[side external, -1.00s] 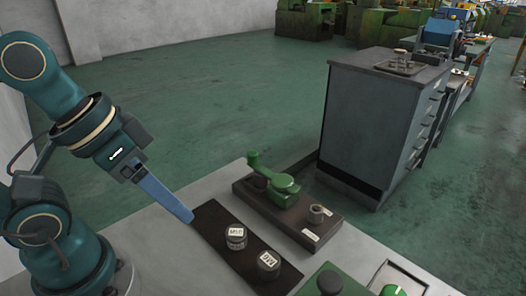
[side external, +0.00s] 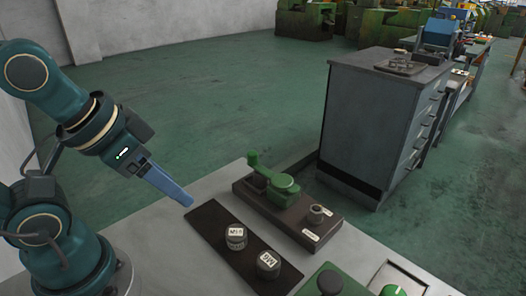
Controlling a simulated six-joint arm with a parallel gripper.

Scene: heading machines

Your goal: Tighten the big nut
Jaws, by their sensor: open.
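My gripper (side external: 187,201) has long blue fingers pointing down and right. It is open and empty above the left end of the dark mat, apart from everything on the bench. A round grey nut or socket-like part (side external: 317,214) stands at the right end of a dark brown block (side external: 296,222), with a white label in front of it. Whether it is the big nut I cannot tell. A green clamp-like fixture with a lever (side external: 282,185) stands on the same block. Two grey cylinders with white labels, left (side external: 236,238) and right (side external: 268,264), stand on the dark mat (side external: 207,222).
The light grey bench top (side external: 160,231) is clear left of the mat. A green box with a dark round top (side external: 329,283) and a framed plate with a green button (side external: 393,289) lie at the front right. A grey cabinet (side external: 366,130) stands beyond the bench.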

